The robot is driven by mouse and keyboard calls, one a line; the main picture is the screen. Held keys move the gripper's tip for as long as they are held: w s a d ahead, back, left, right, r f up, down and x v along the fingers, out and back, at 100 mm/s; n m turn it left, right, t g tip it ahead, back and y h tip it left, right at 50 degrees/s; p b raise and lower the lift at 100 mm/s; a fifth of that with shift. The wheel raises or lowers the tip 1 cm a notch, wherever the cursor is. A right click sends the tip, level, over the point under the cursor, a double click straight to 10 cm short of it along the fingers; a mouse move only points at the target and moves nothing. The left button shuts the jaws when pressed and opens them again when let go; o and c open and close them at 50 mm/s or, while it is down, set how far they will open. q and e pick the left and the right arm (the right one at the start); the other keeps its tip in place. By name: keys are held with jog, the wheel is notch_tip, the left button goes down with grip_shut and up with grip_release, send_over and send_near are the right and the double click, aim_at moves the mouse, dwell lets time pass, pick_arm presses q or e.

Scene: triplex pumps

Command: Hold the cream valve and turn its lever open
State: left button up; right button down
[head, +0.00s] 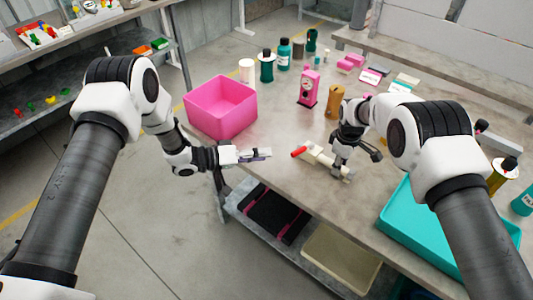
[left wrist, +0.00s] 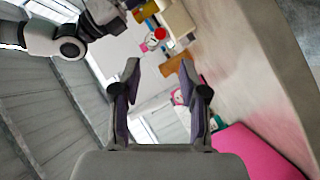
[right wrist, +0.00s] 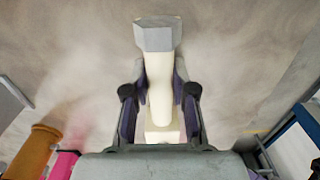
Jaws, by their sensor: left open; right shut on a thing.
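The cream valve (head: 321,157) is near the table's front edge in the head view, with its red lever (head: 299,152) at its left end. My right gripper (head: 342,172) is shut on the valve body; the right wrist view shows the cream body (right wrist: 158,85) between the fingers and its grey hexagonal end (right wrist: 156,37) beyond them. I cannot tell whether the valve touches the table. My left gripper (head: 266,154) is open and empty, left of the lever and apart from it. In the left wrist view the lever's red end (left wrist: 160,33) lies ahead of the open fingers (left wrist: 158,75).
A pink bin (head: 220,108) stands at the table's left, behind my left gripper. A teal tray (head: 440,240) lies at the right front. A pink pump (head: 309,88), a brown cylinder (head: 334,101) and several bottles stand behind the valve. The tabletop (head: 275,125) between bin and valve is clear.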

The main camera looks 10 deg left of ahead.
aim_at(298, 150)
pick_arm(q)
jog(key=x, duration=1.2)
jog(key=shift+d, duration=0.1)
grip_shut()
